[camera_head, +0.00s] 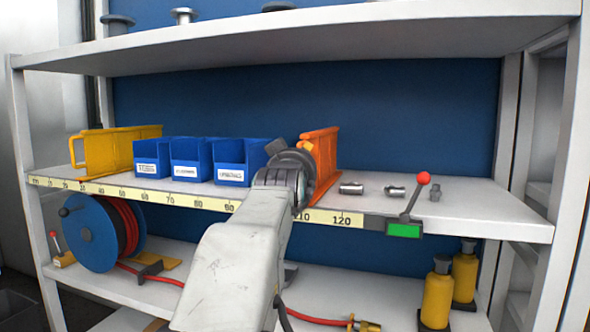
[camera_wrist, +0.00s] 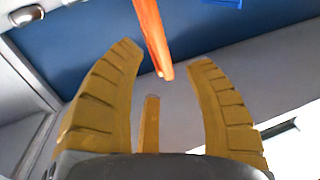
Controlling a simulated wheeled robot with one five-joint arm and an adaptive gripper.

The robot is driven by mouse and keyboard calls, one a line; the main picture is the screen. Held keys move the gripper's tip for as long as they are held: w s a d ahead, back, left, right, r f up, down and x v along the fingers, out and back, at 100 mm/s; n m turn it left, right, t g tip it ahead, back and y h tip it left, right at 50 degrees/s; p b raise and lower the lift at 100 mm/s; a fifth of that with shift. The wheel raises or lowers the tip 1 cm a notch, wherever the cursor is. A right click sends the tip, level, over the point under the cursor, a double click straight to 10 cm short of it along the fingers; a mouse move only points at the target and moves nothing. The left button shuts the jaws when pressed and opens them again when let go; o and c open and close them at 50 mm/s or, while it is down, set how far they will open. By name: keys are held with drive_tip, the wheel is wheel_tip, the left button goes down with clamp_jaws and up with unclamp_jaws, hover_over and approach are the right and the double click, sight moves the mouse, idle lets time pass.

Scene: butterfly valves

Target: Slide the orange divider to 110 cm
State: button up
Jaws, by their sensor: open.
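The orange divider (camera_head: 325,160) stands upright on the middle shelf, right of the blue bins. Its lower front edge is close to the 110 mark on the scale strip (camera_head: 345,219); my arm covers the strip just left of it.
Small metal fittings (camera_head: 352,188) lie right of the orange divider. A red-knobbed lever (camera_head: 416,190) with a green display (camera_head: 404,230) is on the shelf's front edge. The upper shelf (camera_head: 300,38) overhangs.

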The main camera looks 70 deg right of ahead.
drive_tip(key=v, duration=0.7)
idle(0.7)
